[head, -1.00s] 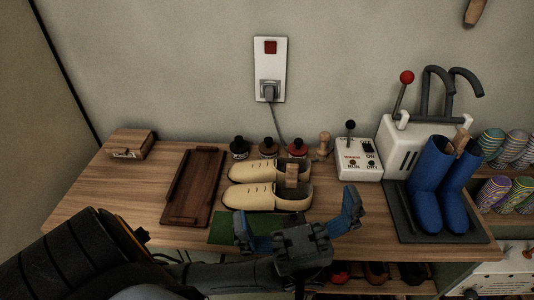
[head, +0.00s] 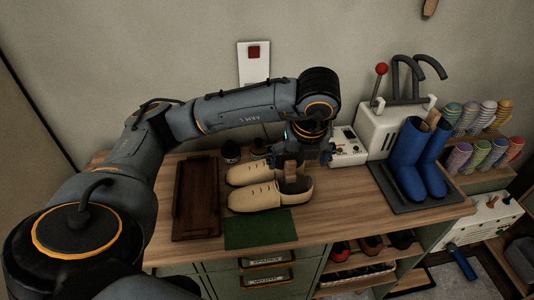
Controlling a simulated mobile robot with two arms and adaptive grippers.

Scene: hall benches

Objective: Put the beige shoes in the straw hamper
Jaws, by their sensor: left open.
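Two beige shoes lie side by side on the wooden bench top, toes to the left: the front beige shoe (head: 258,197) and the back beige shoe (head: 246,173). A small wooden piece stands at their heel end. My left gripper (head: 301,160) is open above the heel end of the shoes, pointing down, and hides part of the back shoe. I cannot tell whether it touches anything. No straw hamper shows in this view. My right gripper is not in view.
A dark wooden tray (head: 196,201) lies left of the shoes, with a green mat (head: 260,229) in front. Blue boots (head: 407,158) stand on a dark mat at right, before a white machine (head: 378,129). Cones of thread (head: 473,150) stand further right. Shelves below hold shoes (head: 371,244).

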